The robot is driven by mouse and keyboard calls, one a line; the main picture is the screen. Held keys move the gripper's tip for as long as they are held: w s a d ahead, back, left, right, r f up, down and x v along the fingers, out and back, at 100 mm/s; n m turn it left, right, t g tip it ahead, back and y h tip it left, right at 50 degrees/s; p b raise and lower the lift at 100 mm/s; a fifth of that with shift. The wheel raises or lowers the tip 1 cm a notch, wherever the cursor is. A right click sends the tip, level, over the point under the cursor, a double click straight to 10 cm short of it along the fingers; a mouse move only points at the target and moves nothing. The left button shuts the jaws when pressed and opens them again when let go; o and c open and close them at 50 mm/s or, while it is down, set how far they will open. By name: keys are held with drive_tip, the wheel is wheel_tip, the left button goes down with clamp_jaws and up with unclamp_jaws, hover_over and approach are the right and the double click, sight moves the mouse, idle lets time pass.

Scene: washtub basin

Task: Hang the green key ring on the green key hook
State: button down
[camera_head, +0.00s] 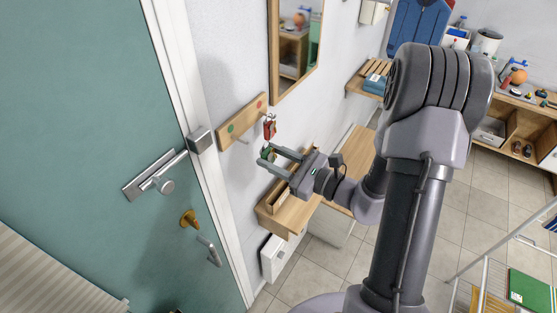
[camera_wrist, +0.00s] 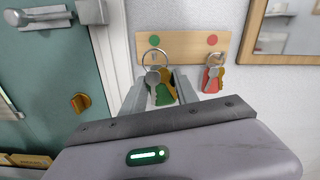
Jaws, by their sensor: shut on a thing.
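The green key ring (camera_wrist: 155,58) is a metal ring with green and metal keys (camera_wrist: 162,90). My gripper (camera_wrist: 160,88) is shut on it, with the ring standing up above the fingertips. In the head view, my gripper (camera_head: 266,155) holds the green keys below and to the right of the green key hook (camera_head: 242,141), near the wall. The hook is a short metal peg under the green dot (camera_wrist: 154,40) on a wooden board (camera_wrist: 183,48). In the wrist view the ring overlaps the hook's place; I cannot tell whether they touch.
A red key ring (camera_wrist: 214,60) hangs under the red dot (camera_wrist: 212,40), close to the right of my gripper. A mirror (camera_head: 297,45) is on the wall beside the board. A wooden wall shelf (camera_head: 290,215) is below; the teal door (camera_head: 90,110) is at left.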

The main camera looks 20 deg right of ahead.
drive_tip(key=w+a+f, duration=0.2)
drive_tip(key=w+a, duration=0.2)
drive_tip(key=w, duration=0.1)
drive_tip(key=shift+w, duration=0.3)
drive_tip(key=shift+a+r, duration=0.1)
idle(0.7)
drive_tip(key=c, duration=0.9)
unclamp_jaws()
drive_tip(key=shift+o, duration=0.2)
